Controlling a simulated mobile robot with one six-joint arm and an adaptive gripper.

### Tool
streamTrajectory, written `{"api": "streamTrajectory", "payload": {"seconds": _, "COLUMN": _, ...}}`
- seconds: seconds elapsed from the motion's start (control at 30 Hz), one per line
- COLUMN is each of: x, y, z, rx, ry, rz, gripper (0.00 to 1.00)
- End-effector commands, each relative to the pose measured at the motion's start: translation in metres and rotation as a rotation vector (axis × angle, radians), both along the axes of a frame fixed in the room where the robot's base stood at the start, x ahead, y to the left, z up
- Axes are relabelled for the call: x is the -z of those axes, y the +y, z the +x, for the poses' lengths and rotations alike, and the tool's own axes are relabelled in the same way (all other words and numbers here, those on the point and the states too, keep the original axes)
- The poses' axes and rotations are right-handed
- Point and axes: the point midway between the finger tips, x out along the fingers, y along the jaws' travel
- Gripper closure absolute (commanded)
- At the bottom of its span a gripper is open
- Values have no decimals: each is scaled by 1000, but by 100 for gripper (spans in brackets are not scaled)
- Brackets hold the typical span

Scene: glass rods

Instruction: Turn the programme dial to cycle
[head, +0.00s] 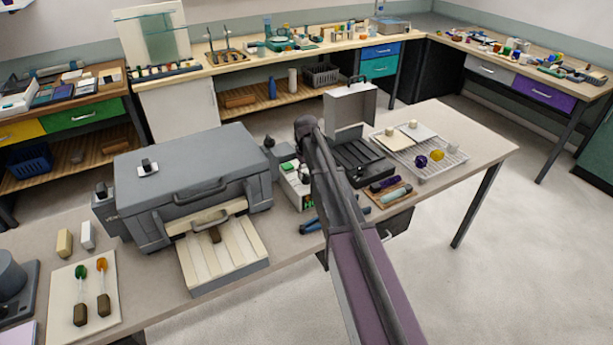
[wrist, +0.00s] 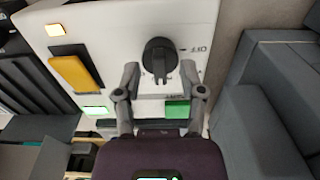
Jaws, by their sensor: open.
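The programme dial (wrist: 160,55) is a round black knob with a raised grip bar, on a white control panel (wrist: 115,20) in the wrist view. The bar points down the picture, towards my gripper. "OFF" is printed to the dial's right; other lettering below is too small to read. My gripper (wrist: 160,70) is open, with one fingertip on each side of the dial's lower part, apparently apart from it. In the head view the white control box (head: 292,180) stands beside the grey kiln, partly behind my arm. I cannot make out the dial or my fingertips there.
The panel also carries an orange rocker switch (wrist: 76,73), a lit amber lamp (wrist: 55,29) and a green patch (wrist: 177,109) close to my right finger. The grey kiln (head: 200,165) stands left of the box, an open black case (head: 360,155) right.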

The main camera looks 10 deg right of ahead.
Motion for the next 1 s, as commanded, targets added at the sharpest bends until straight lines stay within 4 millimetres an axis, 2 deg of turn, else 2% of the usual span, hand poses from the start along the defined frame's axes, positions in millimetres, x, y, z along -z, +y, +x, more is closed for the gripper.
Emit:
{"api": "streamTrajectory", "payload": {"seconds": 0.37, "x": 1, "y": 0, "z": 0, "rx": 0, "ry": 0, "rz": 0, "gripper": 49}}
{"api": "streamTrajectory", "payload": {"seconds": 0.53, "x": 1, "y": 0, "z": 0, "rx": 0, "ry": 0, "rz": 0, "gripper": 99}}
{"api": "streamTrajectory", "payload": {"seconds": 1.0, "x": 1, "y": 0, "z": 0, "rx": 28, "ry": 0, "rz": 0, "gripper": 100}}
